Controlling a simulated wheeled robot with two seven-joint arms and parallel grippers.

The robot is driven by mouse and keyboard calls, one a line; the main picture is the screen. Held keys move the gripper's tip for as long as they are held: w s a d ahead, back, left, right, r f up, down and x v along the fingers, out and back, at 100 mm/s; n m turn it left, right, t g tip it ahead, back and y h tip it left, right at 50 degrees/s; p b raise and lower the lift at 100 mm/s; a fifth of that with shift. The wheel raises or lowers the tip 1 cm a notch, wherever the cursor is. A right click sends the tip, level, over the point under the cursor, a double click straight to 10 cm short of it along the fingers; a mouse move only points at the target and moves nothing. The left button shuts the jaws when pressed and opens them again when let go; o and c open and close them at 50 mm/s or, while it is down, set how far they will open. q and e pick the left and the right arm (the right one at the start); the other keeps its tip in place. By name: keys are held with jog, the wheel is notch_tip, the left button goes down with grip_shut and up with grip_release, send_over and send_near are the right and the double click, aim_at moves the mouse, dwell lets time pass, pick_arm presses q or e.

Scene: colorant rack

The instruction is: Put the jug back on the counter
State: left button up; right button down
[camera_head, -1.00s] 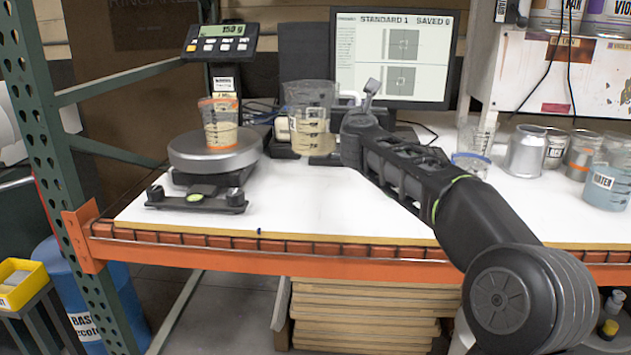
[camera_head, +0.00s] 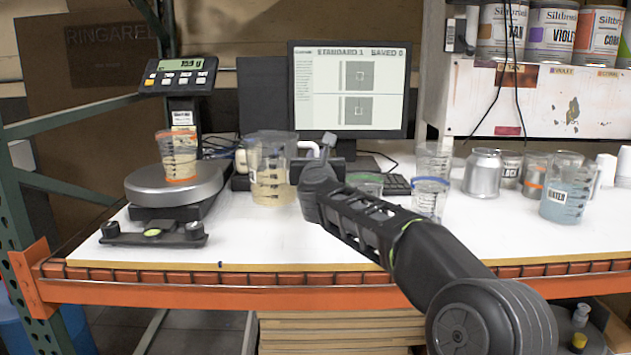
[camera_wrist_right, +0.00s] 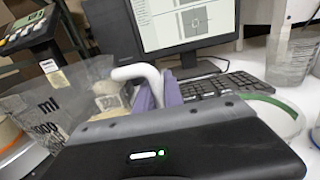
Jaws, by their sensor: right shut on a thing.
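The jug (camera_head: 270,180) is a clear measuring jug with dark markings and pale tan liquid in its lower part. It is upright at the white counter (camera_head: 330,235), right of the scale; I cannot tell whether its base touches the counter. My right gripper (camera_head: 328,150) is shut on the jug's white handle, which shows between the fingers in the right wrist view (camera_wrist_right: 158,84). The jug's clear wall (camera_wrist_right: 65,100) fills the left of that view. My left gripper is not in view.
A scale (camera_head: 175,185) bearing a small orange-banded cup (camera_head: 178,158) stands left. Behind are a monitor (camera_head: 350,55) and keyboard (camera_head: 396,186). Several cups, a silver can (camera_head: 482,172) and a water jug (camera_head: 566,195) stand right.

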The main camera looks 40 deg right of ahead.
jog(key=shift+f+b, duration=1.15)
jog(key=shift+f, duration=1.25)
jog(key=shift+f, duration=0.15)
jog(key=c, duration=1.5)
grip_release()
jog(key=shift+o, duration=0.2)
jog(key=b+v, duration=0.1)
jog(key=v, duration=1.1)
